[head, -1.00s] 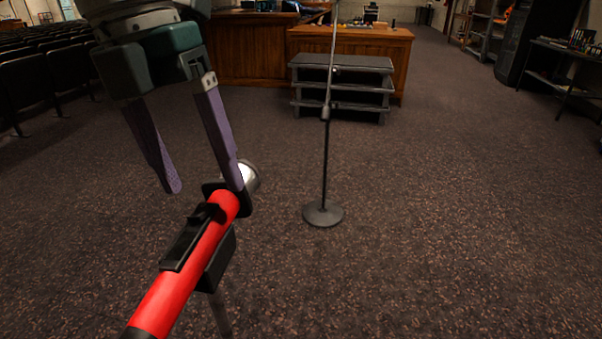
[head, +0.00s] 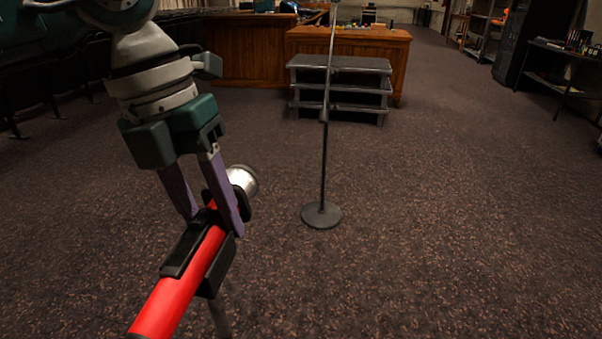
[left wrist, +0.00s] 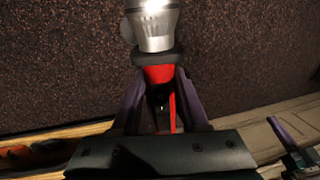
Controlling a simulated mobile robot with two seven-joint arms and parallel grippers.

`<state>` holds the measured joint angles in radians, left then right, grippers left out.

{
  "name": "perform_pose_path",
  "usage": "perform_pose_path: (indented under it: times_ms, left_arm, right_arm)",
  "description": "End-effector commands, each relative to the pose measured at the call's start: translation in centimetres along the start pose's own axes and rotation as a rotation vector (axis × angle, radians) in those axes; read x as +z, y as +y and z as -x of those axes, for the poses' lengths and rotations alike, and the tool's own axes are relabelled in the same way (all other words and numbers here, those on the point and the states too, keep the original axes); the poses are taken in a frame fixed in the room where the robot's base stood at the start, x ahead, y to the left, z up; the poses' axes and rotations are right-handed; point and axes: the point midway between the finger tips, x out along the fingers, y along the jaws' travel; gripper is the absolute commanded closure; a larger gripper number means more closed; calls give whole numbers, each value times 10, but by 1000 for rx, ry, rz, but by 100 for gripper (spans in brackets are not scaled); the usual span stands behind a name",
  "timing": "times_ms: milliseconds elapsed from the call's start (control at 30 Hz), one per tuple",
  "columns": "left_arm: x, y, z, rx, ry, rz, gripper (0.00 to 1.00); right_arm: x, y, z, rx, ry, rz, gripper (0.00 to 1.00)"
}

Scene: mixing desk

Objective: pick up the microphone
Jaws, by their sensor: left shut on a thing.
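The microphone (head: 178,296) has a red body, a black collar and a silver head. It lies tilted in a black clip on top of a stand (head: 219,315) at the lower left of the head view. My left gripper (head: 214,222) is shut on the microphone just below its collar, one finger on each side. In the left wrist view the silver head (left wrist: 154,27) and part of the red body show between the fingers. The microphone still sits at its clip. My right gripper is not in view.
A second stand with a round base (head: 322,215) stands on the carpet in the middle. Grey steps (head: 340,66) and a wooden desk (head: 395,50) are behind it. Dark seats (head: 40,85) line the left. Open carpet lies to the right.

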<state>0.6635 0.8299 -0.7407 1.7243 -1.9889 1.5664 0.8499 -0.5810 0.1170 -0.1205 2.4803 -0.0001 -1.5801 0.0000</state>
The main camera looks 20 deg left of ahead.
Motion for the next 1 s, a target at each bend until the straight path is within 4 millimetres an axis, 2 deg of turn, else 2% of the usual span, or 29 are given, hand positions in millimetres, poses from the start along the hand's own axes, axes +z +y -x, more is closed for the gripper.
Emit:
perform_pose_path:
  times_ms: [33,300,867,1000]
  left_arm:
    - [0,0,0,0,0,0,71]
    - [0,0,0,0,0,0,100]
    - [0,0,1,-1,-2,0,100]
    - [1,-2,8,-1,-3,1,100]
  right_arm:
    - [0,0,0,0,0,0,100]
    - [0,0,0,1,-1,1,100]
    - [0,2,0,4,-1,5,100]
    - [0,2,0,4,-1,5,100]
